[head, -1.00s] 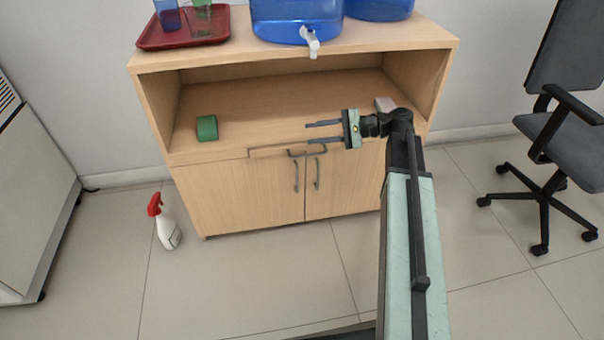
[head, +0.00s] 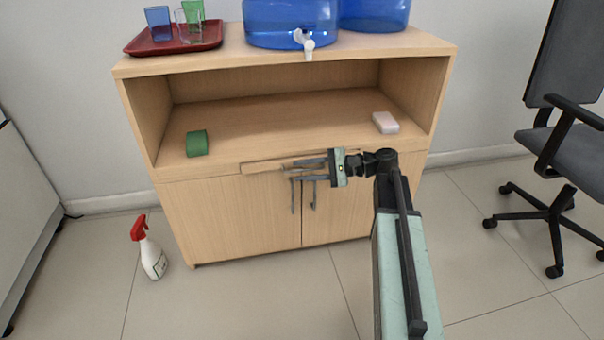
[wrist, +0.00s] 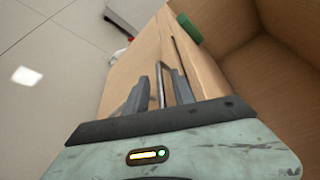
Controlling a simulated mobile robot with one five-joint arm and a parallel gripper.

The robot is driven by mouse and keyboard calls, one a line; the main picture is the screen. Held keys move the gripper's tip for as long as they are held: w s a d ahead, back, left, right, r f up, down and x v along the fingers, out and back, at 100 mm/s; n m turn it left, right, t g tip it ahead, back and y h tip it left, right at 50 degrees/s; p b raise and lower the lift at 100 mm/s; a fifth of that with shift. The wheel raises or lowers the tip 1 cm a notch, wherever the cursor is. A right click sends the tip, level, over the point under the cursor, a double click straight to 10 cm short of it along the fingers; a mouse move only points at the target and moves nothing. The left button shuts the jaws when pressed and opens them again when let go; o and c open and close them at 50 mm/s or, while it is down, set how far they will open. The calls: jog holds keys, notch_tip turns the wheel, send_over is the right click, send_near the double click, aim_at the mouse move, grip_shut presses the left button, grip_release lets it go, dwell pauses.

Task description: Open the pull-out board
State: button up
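The pull-out board (head: 262,168) is a thin wooden panel in the front edge of the cabinet, below the open shelf and above the doors. It appears flush with the front. My gripper (head: 292,172) is at the board's front, fingers pointing left along it. The fingers hide the board's handle in the head view. In the wrist view my gripper (wrist: 159,76) is open, its two fingers apart. A grey bar (wrist: 160,88), seemingly the board's handle, shows between them; I cannot tell whether either finger touches it.
Two door handles (head: 314,196) hang just below my gripper. A spray bottle (head: 152,258) stands on the floor left; an office chair (head: 560,150) is right.

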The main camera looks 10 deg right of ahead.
jog(key=shift+a, duration=0.2)
grip_shut()
dwell(1.3)
